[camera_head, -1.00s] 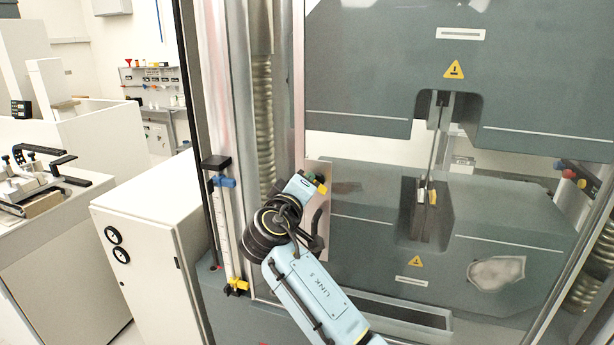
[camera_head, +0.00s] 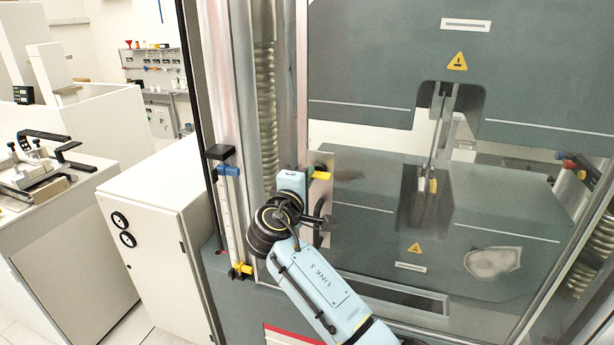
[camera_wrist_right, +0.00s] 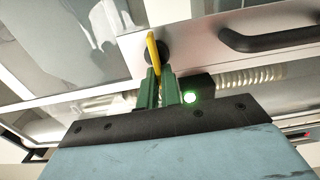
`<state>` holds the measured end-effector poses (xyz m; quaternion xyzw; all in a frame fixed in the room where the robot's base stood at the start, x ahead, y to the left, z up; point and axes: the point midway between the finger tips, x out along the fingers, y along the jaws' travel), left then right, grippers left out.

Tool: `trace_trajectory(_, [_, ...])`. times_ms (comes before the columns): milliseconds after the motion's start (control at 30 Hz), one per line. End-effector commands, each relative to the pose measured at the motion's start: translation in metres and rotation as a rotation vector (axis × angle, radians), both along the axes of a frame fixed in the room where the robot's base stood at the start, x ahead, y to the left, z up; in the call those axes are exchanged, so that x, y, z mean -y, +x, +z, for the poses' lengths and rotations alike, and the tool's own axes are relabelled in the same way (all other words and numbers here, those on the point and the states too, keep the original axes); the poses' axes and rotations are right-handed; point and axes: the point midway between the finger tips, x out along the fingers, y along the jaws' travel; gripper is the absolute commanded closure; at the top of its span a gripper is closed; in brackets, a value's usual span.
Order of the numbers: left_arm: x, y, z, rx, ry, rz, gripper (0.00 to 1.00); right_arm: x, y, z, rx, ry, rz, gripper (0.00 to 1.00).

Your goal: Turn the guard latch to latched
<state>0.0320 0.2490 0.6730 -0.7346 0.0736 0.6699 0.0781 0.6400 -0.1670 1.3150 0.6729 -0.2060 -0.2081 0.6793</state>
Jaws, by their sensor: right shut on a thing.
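The guard latch is a yellow lever (camera_head: 321,175) on the metal plate at the left edge of the clear guard. It points sideways to the right in the head view. In the wrist view the yellow lever (camera_wrist_right: 153,48) stands on a dark round hub, its lower end between my green fingers. My right gripper (camera_wrist_right: 161,80) is shut on the lever. In the head view the right gripper (camera_head: 307,176) is at the latch, its fingers mostly hidden by my wrist. My left gripper is in neither view.
A dark guard handle (camera_head: 324,222) sits just below the latch; it also shows in the wrist view (camera_wrist_right: 270,38). A metal column (camera_head: 289,90) stands close behind. A white cabinet (camera_head: 150,230) is at the left.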

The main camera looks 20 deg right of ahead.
Motion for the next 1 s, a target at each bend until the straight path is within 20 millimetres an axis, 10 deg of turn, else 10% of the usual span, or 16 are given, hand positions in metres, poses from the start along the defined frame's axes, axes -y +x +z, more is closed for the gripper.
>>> trace_trajectory(367, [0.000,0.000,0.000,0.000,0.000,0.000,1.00,-0.001,0.000,-0.001,-0.005,-0.007,0.002,1.00])
trace_trajectory(567, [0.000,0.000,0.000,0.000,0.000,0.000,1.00,0.000,0.000,-0.001,-0.004,-0.006,0.001,0.73])
trace_trajectory(1000, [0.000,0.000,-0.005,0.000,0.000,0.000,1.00,-0.009,-0.012,-0.003,-0.003,-0.001,0.002,0.73])
